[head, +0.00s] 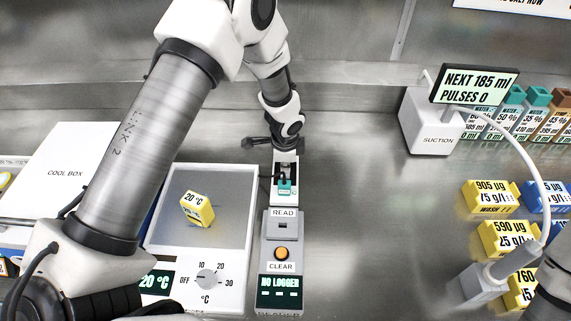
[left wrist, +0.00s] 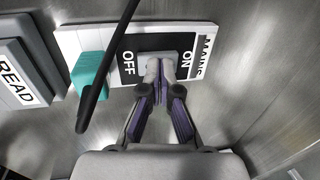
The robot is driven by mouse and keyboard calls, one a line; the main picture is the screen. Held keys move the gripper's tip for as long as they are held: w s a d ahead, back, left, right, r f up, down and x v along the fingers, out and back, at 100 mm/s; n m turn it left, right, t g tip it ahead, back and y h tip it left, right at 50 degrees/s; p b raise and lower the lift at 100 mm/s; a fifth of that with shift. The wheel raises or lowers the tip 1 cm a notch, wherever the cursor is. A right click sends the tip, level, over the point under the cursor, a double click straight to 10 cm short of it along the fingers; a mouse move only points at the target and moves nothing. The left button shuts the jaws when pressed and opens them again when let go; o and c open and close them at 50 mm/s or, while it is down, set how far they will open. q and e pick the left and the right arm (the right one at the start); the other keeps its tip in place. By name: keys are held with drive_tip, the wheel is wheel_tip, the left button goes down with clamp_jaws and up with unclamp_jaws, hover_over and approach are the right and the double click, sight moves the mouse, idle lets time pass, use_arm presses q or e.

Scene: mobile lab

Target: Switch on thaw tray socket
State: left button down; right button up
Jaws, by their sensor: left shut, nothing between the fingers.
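The thaw tray socket (head: 286,165) is a white mains unit behind the READ/CLEAR box. A teal plug (head: 285,187) with a black cord sits in it. In the left wrist view the socket plate (left wrist: 69,43) has black OFF and ON panels and a MAINS label, with the teal plug (left wrist: 90,68) on the OFF side. A grey rocker (left wrist: 146,58) lies between OFF and ON, partly hidden by the fingertips. My left gripper (left wrist: 161,70) is shut and empty, its tips at the rocker towards ON; contact and rocker tilt cannot be told. My left gripper also shows in the head view (head: 275,143).
A suction unit (head: 430,125) and several labelled blocks are at right. The bench between is clear.

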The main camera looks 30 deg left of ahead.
use_arm(q)
wheel_tip(320, 180, up, 5)
drive_tip(key=p, duration=0.4)
drive_tip(key=shift+d+r, duration=0.1)
drive_tip(key=shift+r, duration=0.05)
wheel_tip(320, 180, up, 9)
drive_tip(key=b, duration=0.1)
drive_tip(key=shift+f, duration=0.2)
